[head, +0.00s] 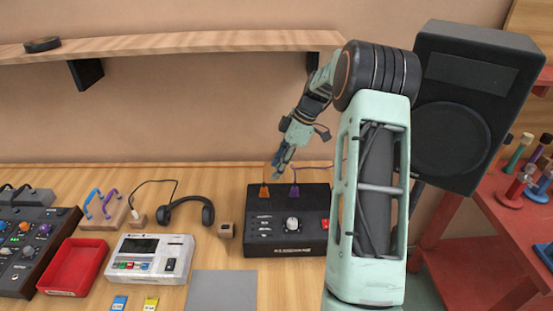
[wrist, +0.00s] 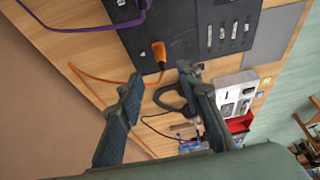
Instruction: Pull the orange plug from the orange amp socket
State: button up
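The orange plug (head: 264,191) stands at the back left of the top of the black amp (head: 312,232), with a thin orange cord rising from it. Its orange socket is hidden under the plug. In the wrist view the orange plug (wrist: 158,52) shows on the black amp (wrist: 185,30), just beyond the gap between my fingertips, with its cord curving left. My gripper (head: 281,162) is above the back of the amp, over the two plugs. In the wrist view my gripper (wrist: 158,82) is open with nothing between the fingers.
A purple plug (head: 294,190) stands close to the right of the orange one, with a purple cord (wrist: 75,28). Headphones (head: 186,212), a small wooden block (head: 226,230), a white device (head: 150,258) and a red tray (head: 73,267) are to the left. A speaker (head: 470,105) stands right.

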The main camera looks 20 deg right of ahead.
aim_at(266, 188)
jog(key=p+x, duration=0.1)
jog(key=x, duration=0.9)
jog(key=shift+f+p, duration=0.15)
jog(key=shift+p, duration=0.15)
grip_shut()
jog(key=shift+r, duration=1.15)
jog(key=shift+r+p, duration=0.35)
jog(key=shift+r, duration=1.1)
